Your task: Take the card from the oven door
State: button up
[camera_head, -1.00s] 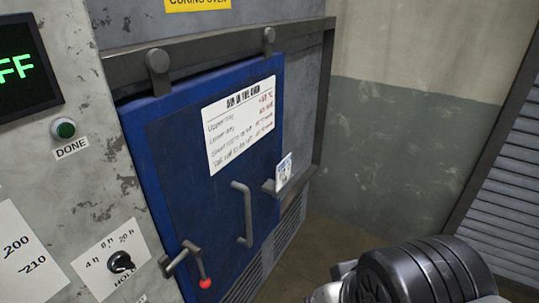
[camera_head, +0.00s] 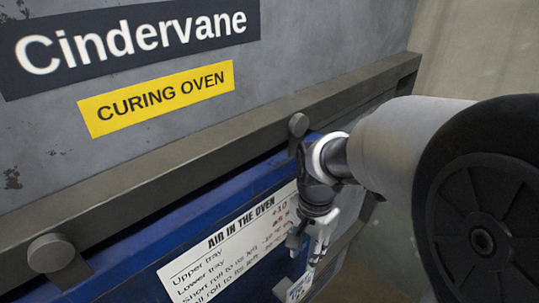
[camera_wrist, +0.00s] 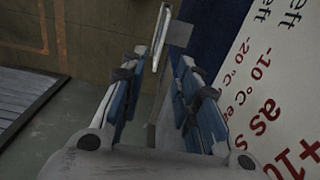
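The card (camera_head: 299,288) is a small pale card in a grey holder on the blue oven door (camera_head: 122,262); it shows at the bottom of the head view, partly cut off. In the wrist view the card (camera_wrist: 161,36) appears almost edge-on, with the grey holder (camera_wrist: 179,33) at its right. My gripper (camera_head: 307,250) is in front of the door, just above the card in the head view. In the wrist view my gripper (camera_wrist: 167,62) is open, its two blue-padded fingers apart, with the card beyond the tips and nothing between them.
A white notice (camera_head: 222,262) headed "AIR IN THE OVEN" is on the door, close to the gripper's side; the notice (camera_wrist: 275,80) fills the right of the wrist view. A dark rail (camera_head: 180,165) runs above the door. Floor (camera_wrist: 72,103) shows at left in the wrist view.

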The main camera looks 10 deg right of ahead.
jog(key=b, duration=0.2)
send_near(301, 287)
notch_tip(301, 287, down, 5)
jog(key=shift+f, duration=0.15)
jog(key=f, duration=0.3)
jog(key=f+b, duration=0.1)
jog(key=f, duration=0.1)
jog(key=shift+w+f, duration=0.25)
jog(key=shift+f, duration=0.1)
jog(key=shift+c, duration=0.3)
grip_shut()
